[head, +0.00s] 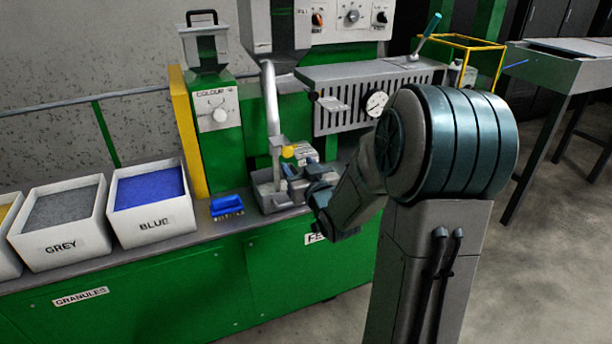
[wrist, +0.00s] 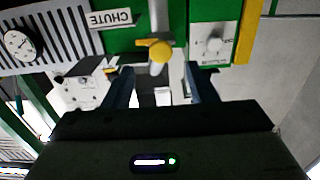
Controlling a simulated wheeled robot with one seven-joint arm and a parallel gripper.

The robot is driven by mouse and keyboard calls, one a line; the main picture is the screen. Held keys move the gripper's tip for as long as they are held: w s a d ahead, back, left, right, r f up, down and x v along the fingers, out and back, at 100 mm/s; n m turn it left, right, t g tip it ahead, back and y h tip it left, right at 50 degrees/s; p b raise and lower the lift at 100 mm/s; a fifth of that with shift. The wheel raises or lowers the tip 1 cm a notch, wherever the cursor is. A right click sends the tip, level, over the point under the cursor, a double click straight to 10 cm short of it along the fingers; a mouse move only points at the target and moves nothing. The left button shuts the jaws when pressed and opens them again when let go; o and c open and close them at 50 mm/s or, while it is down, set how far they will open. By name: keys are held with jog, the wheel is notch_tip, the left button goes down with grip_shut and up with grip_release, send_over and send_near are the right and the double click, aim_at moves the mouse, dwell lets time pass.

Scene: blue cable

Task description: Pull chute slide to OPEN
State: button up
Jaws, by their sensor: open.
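The chute slide shows as a yellow knob (head: 288,151) on a grey fitting at the lower end of the pale chute pipe (head: 271,100). In the wrist view, which is upside down, the yellow knob (wrist: 161,52) lies just beyond and between my fingertips. A CHUTE label (wrist: 110,18) is beside the pipe there. My gripper (head: 312,178) is just right of and below the knob in the head view. In the wrist view my gripper (wrist: 159,72) is open, with nothing between its fingers. Whether a finger touches the knob I cannot tell.
A grey metal tray (head: 272,198) stands below the pipe. A blue brush (head: 227,207) lies left of it on the bench. Bins of blue granules (head: 158,229) and grey granules (head: 60,250) stand further left. A slotted grey housing with a gauge (head: 376,104) is behind my arm.

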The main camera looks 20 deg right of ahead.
jog(key=shift+s+d, duration=0.1)
jog(key=shift+s, duration=2.1)
